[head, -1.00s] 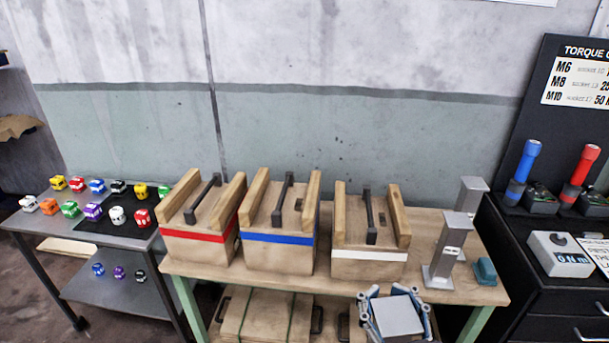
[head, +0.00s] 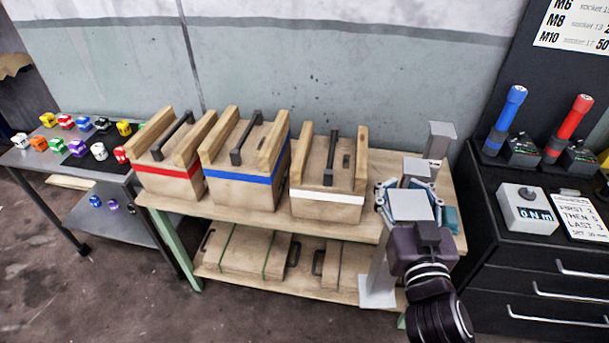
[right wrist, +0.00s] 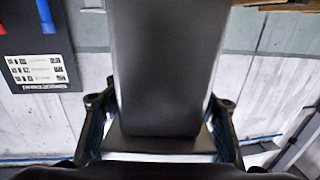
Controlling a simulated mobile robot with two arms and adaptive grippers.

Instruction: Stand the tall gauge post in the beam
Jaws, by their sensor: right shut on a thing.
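My right gripper (head: 406,207) is shut on a grey metal gauge post. The post's top (head: 419,168) shows behind the gripper, and its square base plate (head: 377,291) hangs in front of the bench's front edge. The post looks roughly upright. In the right wrist view the post (right wrist: 165,70) fills the middle, dark, between the two fingers (right wrist: 160,135). A second grey post (head: 440,138) stands at the bench's back right; I cannot tell which is taller. I cannot make out a beam. My left gripper is not in view.
The wooden bench (head: 262,224) holds three handled wooden boxes with red (head: 168,169), blue (head: 240,177) and white (head: 327,195) stripes. A teal block (head: 450,222) is partly hidden behind my gripper. A black cabinet (head: 500,262) stands close on the right.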

